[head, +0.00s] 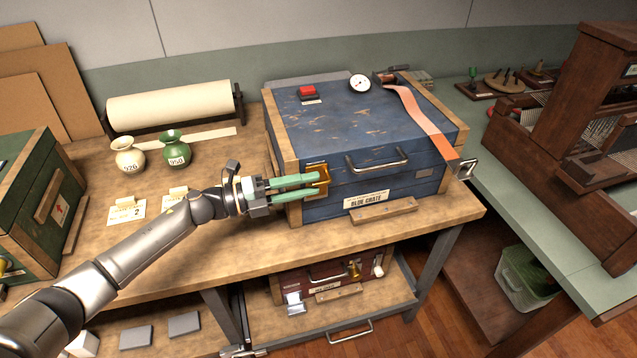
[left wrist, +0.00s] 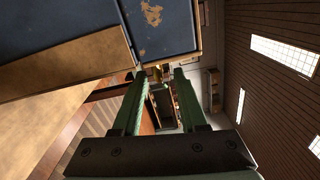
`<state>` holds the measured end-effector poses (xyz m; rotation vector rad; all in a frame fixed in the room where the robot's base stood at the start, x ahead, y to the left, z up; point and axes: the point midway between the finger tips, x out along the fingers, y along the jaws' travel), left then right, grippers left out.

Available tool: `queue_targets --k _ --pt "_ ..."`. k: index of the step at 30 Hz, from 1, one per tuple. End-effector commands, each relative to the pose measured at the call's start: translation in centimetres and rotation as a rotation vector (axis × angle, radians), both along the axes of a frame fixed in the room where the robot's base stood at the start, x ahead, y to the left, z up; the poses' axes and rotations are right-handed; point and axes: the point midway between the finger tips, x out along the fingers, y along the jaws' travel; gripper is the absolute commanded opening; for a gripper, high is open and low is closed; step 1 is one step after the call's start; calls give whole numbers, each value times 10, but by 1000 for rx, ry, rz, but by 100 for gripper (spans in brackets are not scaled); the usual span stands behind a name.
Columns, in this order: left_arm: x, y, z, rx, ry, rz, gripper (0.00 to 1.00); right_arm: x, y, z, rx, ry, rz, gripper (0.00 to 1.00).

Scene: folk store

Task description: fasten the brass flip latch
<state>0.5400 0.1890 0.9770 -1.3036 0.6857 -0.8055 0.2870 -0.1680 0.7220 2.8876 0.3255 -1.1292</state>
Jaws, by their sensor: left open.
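The brass flip latch (head: 318,168) is on the front left of the blue crate (head: 350,130), near the seam between lid and body. My left gripper (head: 312,185) comes from the left with its green fingers apart, tips at the latch. Whether they touch it I cannot tell. The fingers hide part of the latch, so its flap position is unclear. In the left wrist view the open fingers (left wrist: 160,78) point past the crate's edge (left wrist: 125,35), with a small brass piece (left wrist: 158,70) between the tips.
An orange strap (head: 425,115) with a metal buckle (head: 463,168) hangs over the crate's right side. A handle (head: 378,162) sticks out in front. Two vases (head: 173,148) and cards (head: 126,211) stand left. A red crate (head: 330,277) sits on the shelf below.

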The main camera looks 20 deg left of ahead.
Motion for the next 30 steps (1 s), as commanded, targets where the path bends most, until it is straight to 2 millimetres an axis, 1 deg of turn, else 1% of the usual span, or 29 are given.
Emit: queue_targets --k 1,6,9,12,18,30 --pt "-7 11 -4 4 3 2 42 0 0 -5 0 0 0 50" --pt "-29 42 -4 3 3 1 42 0 0 -13 0 0 0 50" --pt "-39 57 -3 2 2 0 42 0 0 -16 0 0 0 50" --pt "-46 68 -2 2 1 1 42 0 0 -18 0 0 0 50" --pt "-52 77 0 -1 -1 0 42 0 0 -19 0 1 0 50" --pt "-52 77 0 -1 -2 0 42 0 0 -19 0 1 0 50"
